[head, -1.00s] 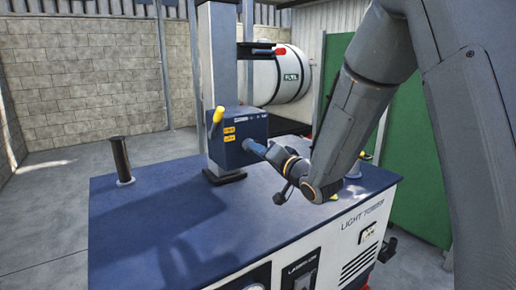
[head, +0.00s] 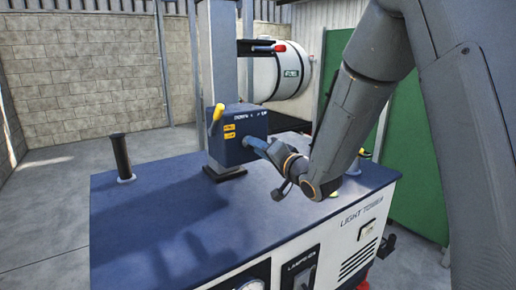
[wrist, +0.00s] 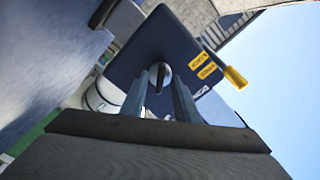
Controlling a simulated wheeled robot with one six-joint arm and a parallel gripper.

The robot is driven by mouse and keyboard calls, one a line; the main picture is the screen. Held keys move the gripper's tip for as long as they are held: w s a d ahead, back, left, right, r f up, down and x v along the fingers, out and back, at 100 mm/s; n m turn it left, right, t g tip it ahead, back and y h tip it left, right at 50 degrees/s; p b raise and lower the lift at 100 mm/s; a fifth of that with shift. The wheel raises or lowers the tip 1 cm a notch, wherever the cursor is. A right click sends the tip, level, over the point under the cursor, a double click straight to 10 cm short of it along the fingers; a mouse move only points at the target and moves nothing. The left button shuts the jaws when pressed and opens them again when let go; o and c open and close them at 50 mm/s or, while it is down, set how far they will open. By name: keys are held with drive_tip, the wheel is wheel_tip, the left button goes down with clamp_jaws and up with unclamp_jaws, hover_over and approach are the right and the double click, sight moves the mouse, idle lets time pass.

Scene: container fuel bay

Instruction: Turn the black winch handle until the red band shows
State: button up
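The blue winch box (head: 238,135) sits at the foot of the grey mast (head: 219,60), with a yellow-ended lever (head: 218,113) on it. In the wrist view, a round metal hub with a dark bar (wrist: 159,76) is on the box face; I cannot tell whether this bar is the black winch handle. My gripper (head: 253,144) reaches the box's near face. In the wrist view its two fingers (wrist: 159,88) stand apart, with the hub and bar between them. Contact cannot be made out. A red piece (head: 279,47) shows on a dark bracket beside the mast; I see no clear red band.
The box and mast stand on a blue-topped light tower cabinet (head: 150,225). A black post (head: 121,156) rises from its left end. A white tank (head: 283,76) and a green panel (head: 422,150) are behind.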

drive_tip(key=b+v, duration=0.2)
drive_tip(key=v, duration=0.5)
drive_tip(key=shift+s+d, duration=0.25)
drive_tip(key=shift+s, duration=0.1)
drive_tip(key=s+d+f+n+g+h, duration=0.1)
drive_tip(key=s+d+f+g+h, duration=0.2)
drive_tip(key=d+f+h, duration=0.3)
drive_tip(key=s+d+f+n+g+h, duration=0.1)
drive_tip(key=s+d+f+g+h, duration=0.25)
drive_tip(key=d+f, duration=0.35)
drive_tip(key=s+d+f+n+g, duration=0.1)
drive_tip(key=s+f+g, duration=0.2)
drive_tip(key=s, duration=0.6)
drive_tip(key=s+d+f+n+g, duration=0.1)
drive_tip(key=s+f+g, duration=0.3)
drive_tip(key=s, duration=0.6)
drive_tip(key=shift+g, duration=0.45)
drive_tip(key=shift+s+d+f+h, duration=0.1)
drive_tip(key=shift+s+h, duration=0.1)
drive_tip(key=shift+h, duration=0.05)
